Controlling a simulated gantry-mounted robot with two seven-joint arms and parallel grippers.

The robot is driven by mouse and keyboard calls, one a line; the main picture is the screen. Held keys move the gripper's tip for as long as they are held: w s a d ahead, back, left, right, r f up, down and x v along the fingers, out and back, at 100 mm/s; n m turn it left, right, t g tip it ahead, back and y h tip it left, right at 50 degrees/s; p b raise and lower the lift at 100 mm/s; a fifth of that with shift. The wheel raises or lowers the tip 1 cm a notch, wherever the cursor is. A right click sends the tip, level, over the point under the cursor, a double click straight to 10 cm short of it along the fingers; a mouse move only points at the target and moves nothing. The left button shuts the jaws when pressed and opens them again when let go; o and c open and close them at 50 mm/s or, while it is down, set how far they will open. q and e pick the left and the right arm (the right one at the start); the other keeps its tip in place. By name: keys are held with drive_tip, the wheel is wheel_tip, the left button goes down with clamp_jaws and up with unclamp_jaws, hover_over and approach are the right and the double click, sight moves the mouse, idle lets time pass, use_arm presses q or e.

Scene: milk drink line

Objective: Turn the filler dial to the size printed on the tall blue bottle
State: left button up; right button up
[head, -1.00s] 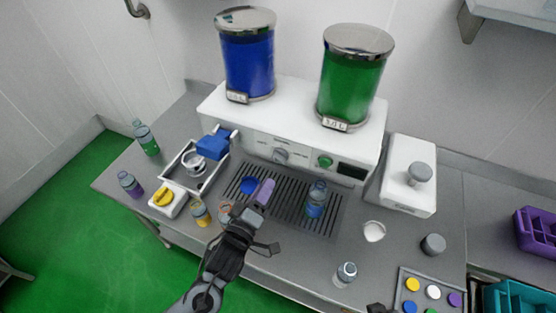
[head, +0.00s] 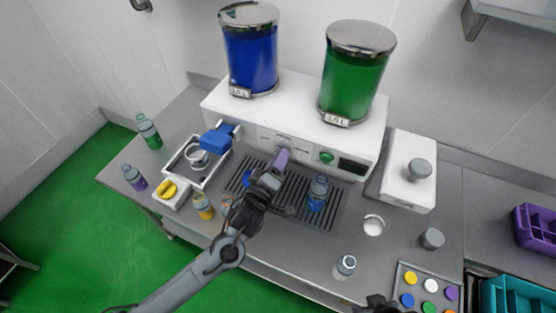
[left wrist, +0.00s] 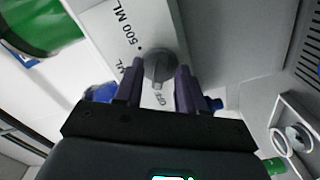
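My left gripper (head: 280,158) is at the front of the white filler machine (head: 225,103), over the dial, which it largely hides in the head view. In the left wrist view the round grey dial (left wrist: 158,66) lies between the two separated fingers (left wrist: 158,88). The gripper is open; contact cannot be told. "500 ML" and "OFF" are printed around the dial; its pale mark appears to face OFF. The blue bottle (head: 317,194) stands upright on the drip grate; its printed size is unreadable. My right gripper (head: 378,304) is partly visible at the bottom edge, its fingers unclear.
Blue (head: 250,62) and green (head: 354,75) tanks stand on the machine. A green button (head: 326,157) and dark display (head: 352,166) are right of the dial. A blue part (head: 216,139) and tray (head: 178,178) are left.

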use_arm(q)
clamp_jaws()
drive_tip(key=shift+m, duration=0.3)
drive_tip(key=shift+w+a+m+p, duration=0.15)
drive_tip(key=shift+m+p, duration=0.65)
drive_tip(key=shift+m, duration=5)
drive_tip(key=shift+a+m+p, duration=0.2)
drive_tip(key=shift+m+p, duration=0.6)
drive_tip(key=shift+m, duration=5)
unclamp_jaws()
